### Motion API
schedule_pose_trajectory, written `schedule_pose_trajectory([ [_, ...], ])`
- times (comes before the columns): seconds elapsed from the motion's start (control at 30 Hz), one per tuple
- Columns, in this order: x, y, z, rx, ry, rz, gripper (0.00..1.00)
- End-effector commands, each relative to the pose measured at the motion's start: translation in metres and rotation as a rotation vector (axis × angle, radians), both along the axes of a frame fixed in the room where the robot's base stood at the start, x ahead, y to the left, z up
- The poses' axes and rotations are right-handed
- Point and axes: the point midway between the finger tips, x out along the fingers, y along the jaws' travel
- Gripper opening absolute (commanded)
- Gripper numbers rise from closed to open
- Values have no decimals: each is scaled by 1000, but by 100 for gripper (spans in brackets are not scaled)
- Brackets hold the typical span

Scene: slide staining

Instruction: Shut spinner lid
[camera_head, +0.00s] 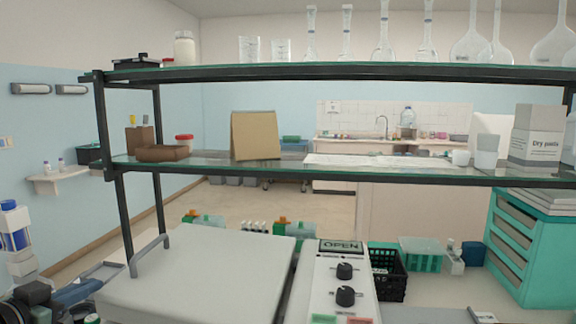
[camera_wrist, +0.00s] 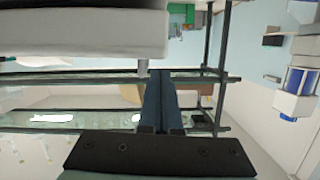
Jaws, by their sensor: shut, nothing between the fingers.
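The spinner's wide pale lid (camera_head: 200,275) is at the lower left of the head view, with a grey bar handle (camera_head: 150,255) at its left. The spinner's control panel (camera_head: 343,285) stands right of the lid, with two black knobs and a display (camera_head: 341,246) reading OPEN. My gripper (camera_wrist: 159,75) is shut and empty in the wrist view. Its dark blue fingers point toward a pale slab (camera_wrist: 80,30), which looks like the lid's edge. In the head view my gripper is at the lower left, beside the lid's left edge; whether it touches is unclear.
A two-level glass shelf (camera_head: 330,172) with a dark frame spans behind the spinner, holding glassware and boxes. A black crate (camera_head: 388,275), a green rack (camera_head: 422,253) and a teal drawer unit (camera_head: 530,250) stand to the right.

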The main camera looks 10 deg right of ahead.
Motion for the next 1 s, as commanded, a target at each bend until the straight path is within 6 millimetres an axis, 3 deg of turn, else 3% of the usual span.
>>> schedule_pose_trajectory([
  [0.03, 0, -1, -13, 1, 0, 0, 0],
  [0.23, 0, -2, -27, 4, -1, 0, 0],
  [1.0, -1, -3, -37, 5, 11, -1, 0],
])
